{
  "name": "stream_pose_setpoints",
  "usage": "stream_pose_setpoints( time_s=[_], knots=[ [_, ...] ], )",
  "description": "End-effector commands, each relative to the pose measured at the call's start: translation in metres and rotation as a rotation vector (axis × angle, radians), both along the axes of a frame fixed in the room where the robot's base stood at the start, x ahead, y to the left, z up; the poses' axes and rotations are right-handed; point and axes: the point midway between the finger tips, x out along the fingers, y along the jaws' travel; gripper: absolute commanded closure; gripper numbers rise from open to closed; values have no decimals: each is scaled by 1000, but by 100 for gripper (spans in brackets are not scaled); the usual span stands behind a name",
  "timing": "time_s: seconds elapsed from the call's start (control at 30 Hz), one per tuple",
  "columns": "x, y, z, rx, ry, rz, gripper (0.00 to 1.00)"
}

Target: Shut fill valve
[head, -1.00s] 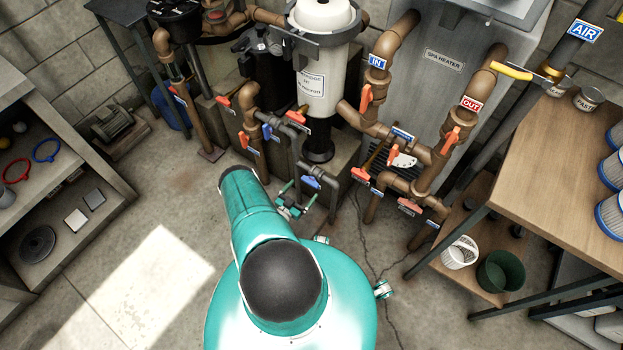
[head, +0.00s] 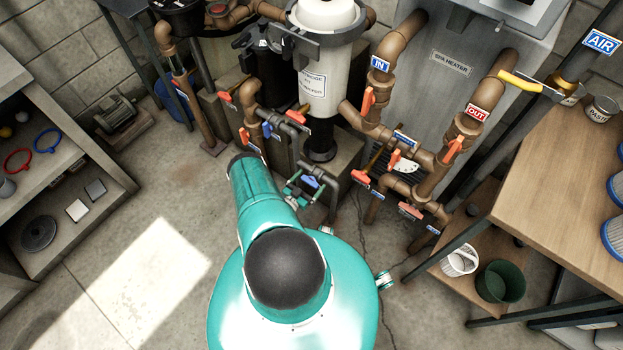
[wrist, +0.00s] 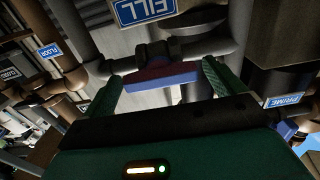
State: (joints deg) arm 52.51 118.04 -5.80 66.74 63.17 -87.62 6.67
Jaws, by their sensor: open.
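The fill valve has a blue bar handle (wrist: 162,80) on a dark grey pipe, with a blue FILL sign (wrist: 147,10) above it in the wrist view. In the head view the blue handle (head: 312,181) sits low on the grey pipe, just past the end of my arm. My gripper (wrist: 162,88) is open, with one green finger at each end of the handle. The handle lies crosswise between the fingers, with no clear contact. In the head view my gripper (head: 303,192) is small and partly hidden by my arm.
A PRIME tag (wrist: 283,101) and a blue handle (wrist: 287,129) are close on the right in the wrist view. Brown pipes with orange handles (head: 361,178) stand to the right. A wooden bench (head: 560,180) is at far right. Open floor (head: 130,260) lies left.

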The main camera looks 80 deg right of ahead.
Motion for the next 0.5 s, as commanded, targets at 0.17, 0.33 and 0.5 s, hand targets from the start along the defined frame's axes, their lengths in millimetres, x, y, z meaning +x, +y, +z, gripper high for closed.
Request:
stream_pose_setpoints(
  time_s=[0.17,0.33,0.5],
  knots=[
    [-1,0,0,0,0,-1,5],
    [-1,1,0,0,0,-1,5],
    [-1,2,0,0,0,-1,13]
  ],
)
